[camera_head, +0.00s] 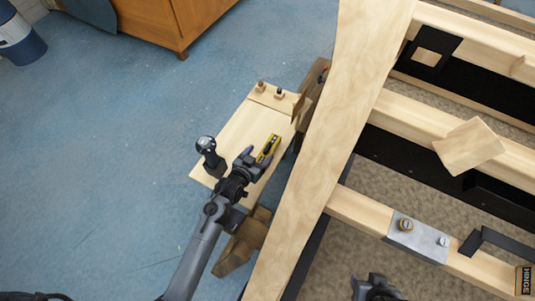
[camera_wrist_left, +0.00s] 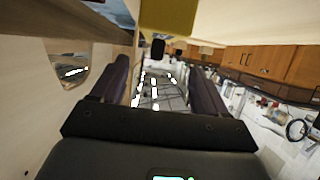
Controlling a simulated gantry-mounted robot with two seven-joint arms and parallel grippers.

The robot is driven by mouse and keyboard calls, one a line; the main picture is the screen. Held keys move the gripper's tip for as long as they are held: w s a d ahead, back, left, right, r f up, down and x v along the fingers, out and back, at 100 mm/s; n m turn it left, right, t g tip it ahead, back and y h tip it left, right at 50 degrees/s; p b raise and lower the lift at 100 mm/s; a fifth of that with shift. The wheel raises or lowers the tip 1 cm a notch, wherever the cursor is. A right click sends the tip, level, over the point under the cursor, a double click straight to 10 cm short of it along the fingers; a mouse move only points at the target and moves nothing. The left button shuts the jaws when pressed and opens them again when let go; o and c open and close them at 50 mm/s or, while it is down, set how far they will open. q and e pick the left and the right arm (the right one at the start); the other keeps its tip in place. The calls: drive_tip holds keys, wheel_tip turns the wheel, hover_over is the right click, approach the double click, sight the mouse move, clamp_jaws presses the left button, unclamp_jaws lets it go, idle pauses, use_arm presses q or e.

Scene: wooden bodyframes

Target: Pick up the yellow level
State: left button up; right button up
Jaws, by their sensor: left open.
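The yellow level (camera_head: 268,148) lies on a small light wooden bench top, near its right side. In the left wrist view, a yellow surface (camera_wrist_left: 180,18) at the top edge looks like part of the level, very close to the camera. My left gripper (camera_head: 252,162) is right beside the level's near end in the head view. Its two fingers are apart, with nothing seen between them in the wrist view (camera_wrist_left: 160,85). Whether a finger touches the level is unclear. My right gripper (camera_head: 375,288) shows only partly at the bottom edge, and its jaw state cannot be made out.
The bench top (camera_head: 231,142) also holds a black tool (camera_head: 211,160) at left and small pegs (camera_head: 279,93) at the back. A large wooden frame (camera_head: 345,110) stands close on the right. Open blue floor (camera_head: 110,140) lies to the left.

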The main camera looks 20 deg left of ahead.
sight(264, 150)
use_arm(q)
drive_tip(key=x, duration=0.2)
drive_tip(key=shift+w+d+f+b, duration=0.15)
drive_tip(key=shift+w+b, duration=0.2)
use_arm(e)
drive_tip(key=shift+d+f, duration=0.1)
drive_tip(key=shift+f, duration=0.4)
use_arm(q)
drive_tip(key=shift+w+f+b, duration=0.2)
drive_tip(key=shift+w+b, duration=0.1)
use_arm(e)
drive_tip(key=shift+f, duration=0.25)
use_arm(q)
drive_tip(key=shift+d+b+x, duration=0.1)
drive_tip(key=shift+b+x, duration=0.45)
drive_tip(key=shift+x, duration=0.6)
drive_tip(key=shift+d+b+x, duration=0.15)
drive_tip(key=shift+b+x, duration=0.35)
drive_tip(key=shift+x, duration=0.65)
use_arm(e)
drive_tip(key=shift+f, duration=1.1)
use_arm(q)
drive_tip(key=shift+r, duration=0.15)
drive_tip(key=shift+s, duration=0.1)
drive_tip(key=c, duration=1.2)
drive_tip(key=shift+c, duration=0.9)
drive_tip(key=shift+r, duration=0.15)
